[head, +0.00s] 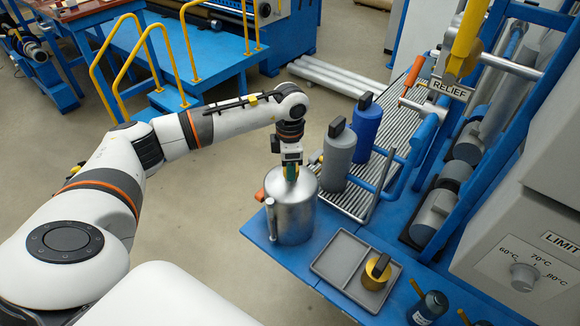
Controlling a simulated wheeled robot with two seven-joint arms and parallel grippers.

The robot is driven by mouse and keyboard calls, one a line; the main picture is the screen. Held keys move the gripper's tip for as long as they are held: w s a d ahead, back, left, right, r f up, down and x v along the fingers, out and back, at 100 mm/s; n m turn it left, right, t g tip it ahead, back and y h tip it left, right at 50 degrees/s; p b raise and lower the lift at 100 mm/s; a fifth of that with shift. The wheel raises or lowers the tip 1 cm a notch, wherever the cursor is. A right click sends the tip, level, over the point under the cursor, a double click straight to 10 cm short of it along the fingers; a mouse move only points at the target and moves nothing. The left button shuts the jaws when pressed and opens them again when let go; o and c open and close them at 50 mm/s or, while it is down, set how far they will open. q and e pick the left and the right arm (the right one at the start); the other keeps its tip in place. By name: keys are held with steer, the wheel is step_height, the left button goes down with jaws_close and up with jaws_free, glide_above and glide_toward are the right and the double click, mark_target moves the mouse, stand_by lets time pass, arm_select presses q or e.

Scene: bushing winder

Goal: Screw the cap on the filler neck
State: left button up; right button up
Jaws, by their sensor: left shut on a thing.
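A silver metal can (291,214) stands upright on the blue bench, with a side handle and an orange part (261,195) at its left. My left gripper (291,168) points straight down at the top of this can. My right gripper is not in view.
A grey tray (332,270) to the right holds a brass piece with a black grip (377,270). A grey bottle (338,158) and a blue bottle (366,126) stand close behind the can on a ribbed rack. Blue pipes and frames crowd the right. Dark bottles (428,307) stand in front.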

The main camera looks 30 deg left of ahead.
arm_select(q)
steer(key=shift+w+r, duration=0.1)
steer(key=shift+r, duration=0.05)
steer(key=shift+a+m+b, duration=0.1)
steer(key=shift+m+b, duration=0.65)
steer(key=shift+m, duration=0.25)
steer(key=shift+m+b, duration=0.3)
steer(key=shift+m, duration=0.9)
steer(key=shift+w+m+b, duration=0.15)
steer(key=shift+m+b, duration=0.6)
steer(key=shift+m, duration=1.05)
steer(key=shift+r+m+b, duration=0.1)
steer(key=shift+m+b, duration=0.2)
steer(key=shift+m, duration=0.3)
